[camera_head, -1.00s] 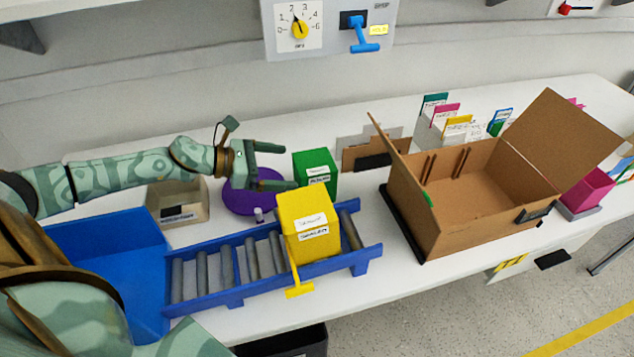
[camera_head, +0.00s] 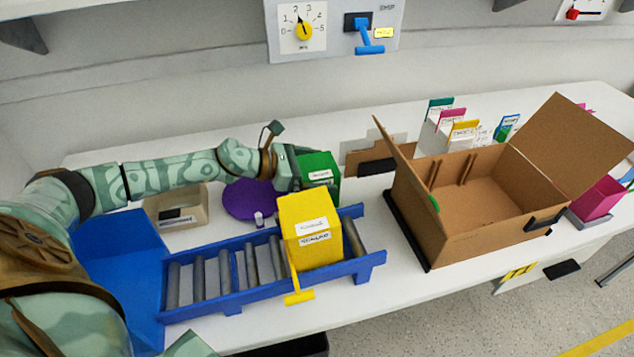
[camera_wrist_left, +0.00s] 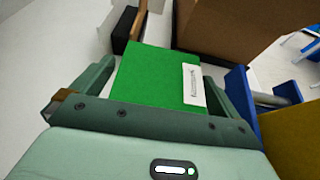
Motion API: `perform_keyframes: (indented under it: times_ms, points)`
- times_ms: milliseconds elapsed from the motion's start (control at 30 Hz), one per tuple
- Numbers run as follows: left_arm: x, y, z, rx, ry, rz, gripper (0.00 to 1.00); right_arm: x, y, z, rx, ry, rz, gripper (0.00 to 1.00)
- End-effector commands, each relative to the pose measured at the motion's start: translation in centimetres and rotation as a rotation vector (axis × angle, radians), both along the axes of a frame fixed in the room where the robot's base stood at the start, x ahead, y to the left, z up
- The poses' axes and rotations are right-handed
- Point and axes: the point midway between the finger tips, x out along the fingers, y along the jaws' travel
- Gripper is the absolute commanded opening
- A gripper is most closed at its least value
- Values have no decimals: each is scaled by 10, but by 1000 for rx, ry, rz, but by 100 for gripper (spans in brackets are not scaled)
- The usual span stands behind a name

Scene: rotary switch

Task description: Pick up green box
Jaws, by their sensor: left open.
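The green box (camera_head: 318,172) stands on the white table behind the yellow box (camera_head: 310,232), with a white label on its front. My left gripper (camera_head: 303,166) has reached it from the left. In the left wrist view the green box (camera_wrist_left: 155,78) sits between the two fingers of my left gripper (camera_wrist_left: 157,80), which are spread apart on either side. A narrow gap shows at the right finger; I cannot tell whether the left finger touches. My right gripper is not in view.
The yellow box sits on a blue roller conveyor (camera_head: 215,310) in front. A purple round plate (camera_head: 245,203) and a beige bin (camera_head: 185,208) are to the left. A large open cardboard box (camera_head: 470,225) stands to the right. A wall panel has a yellow rotary knob (camera_head: 304,30).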

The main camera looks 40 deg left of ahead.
Motion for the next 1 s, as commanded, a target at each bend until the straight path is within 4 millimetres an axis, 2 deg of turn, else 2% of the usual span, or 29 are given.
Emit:
perform_keyframes:
  times_ms: [33, 67, 233, 467, 567, 800, 1000]
  points:
    - [0, 0, 0, 0, 0, 0, 100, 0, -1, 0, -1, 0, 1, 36]
    - [0, 0, 0, 0, 0, 0, 94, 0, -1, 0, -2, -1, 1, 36]
    - [0, 0, 0, 0, 0, 0, 48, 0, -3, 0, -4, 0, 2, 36]
    - [0, 0, 1, 0, -1, 0, 48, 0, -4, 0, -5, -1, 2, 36]
    - [0, 0, 10, 0, -4, -1, 48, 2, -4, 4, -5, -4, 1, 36]
    - [0, 1, 63, 1, -8, -1, 48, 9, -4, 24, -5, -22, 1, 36]
    - [0, 0, 97, 0, -7, 1, 48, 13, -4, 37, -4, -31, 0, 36]
